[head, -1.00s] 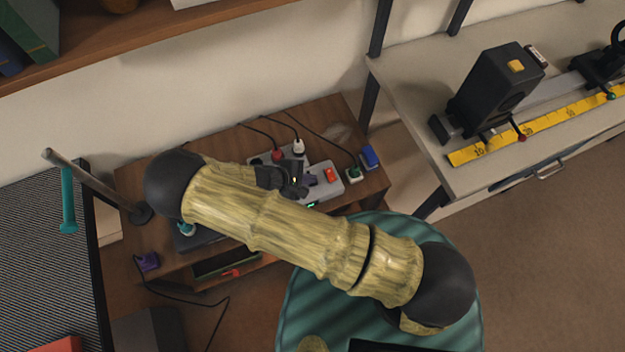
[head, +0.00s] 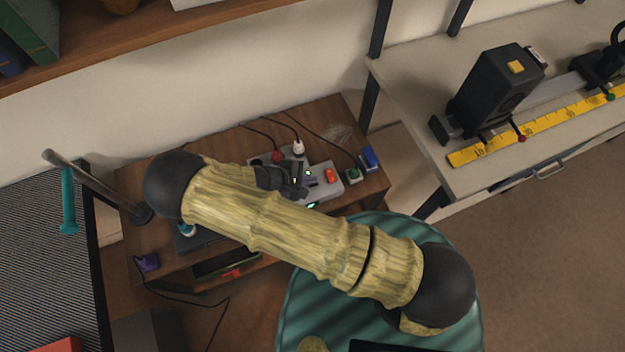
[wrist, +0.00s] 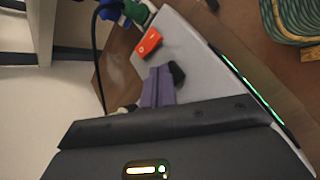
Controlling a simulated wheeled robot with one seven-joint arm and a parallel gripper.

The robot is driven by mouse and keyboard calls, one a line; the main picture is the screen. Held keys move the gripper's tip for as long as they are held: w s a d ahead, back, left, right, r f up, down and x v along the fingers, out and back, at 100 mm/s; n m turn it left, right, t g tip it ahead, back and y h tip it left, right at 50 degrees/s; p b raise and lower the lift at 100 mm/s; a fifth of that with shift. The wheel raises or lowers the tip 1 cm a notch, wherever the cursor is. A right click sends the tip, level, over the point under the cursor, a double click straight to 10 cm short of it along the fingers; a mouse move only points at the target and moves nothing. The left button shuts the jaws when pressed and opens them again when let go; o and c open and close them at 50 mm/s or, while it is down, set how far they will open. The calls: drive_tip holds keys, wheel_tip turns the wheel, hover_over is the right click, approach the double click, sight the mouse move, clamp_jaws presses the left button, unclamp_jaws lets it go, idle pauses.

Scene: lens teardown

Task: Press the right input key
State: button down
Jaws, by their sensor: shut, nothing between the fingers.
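The grey switch box (head: 325,193) stands on the low wooden table in the head view and fills the middle of the wrist view (wrist: 200,50). It has an orange-red rocker (head: 331,175), also clear in the wrist view (wrist: 148,42), and a glowing green strip (wrist: 250,85) along one edge. My gripper (head: 310,178) is over the box, left of the rocker. In the wrist view its purple fingers (wrist: 160,72) are together and empty, close to a small dark key (wrist: 177,73). I cannot tell whether they touch it. My gripper body hides the nearer panel and any other keys.
A white plug (head: 298,147), a green plug (head: 352,175) and a blue block (head: 371,158) sit around the box, with black cables behind. A teal round stool (head: 300,300) stands in front. A workbench (head: 420,90) with a yellow ruler is at right.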

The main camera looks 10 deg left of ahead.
drive_tip(key=shift+r, duration=0.55)
drive_tip(key=shift+r+p, duration=2.15)
drive_tip(key=shift+r, duration=0.4)
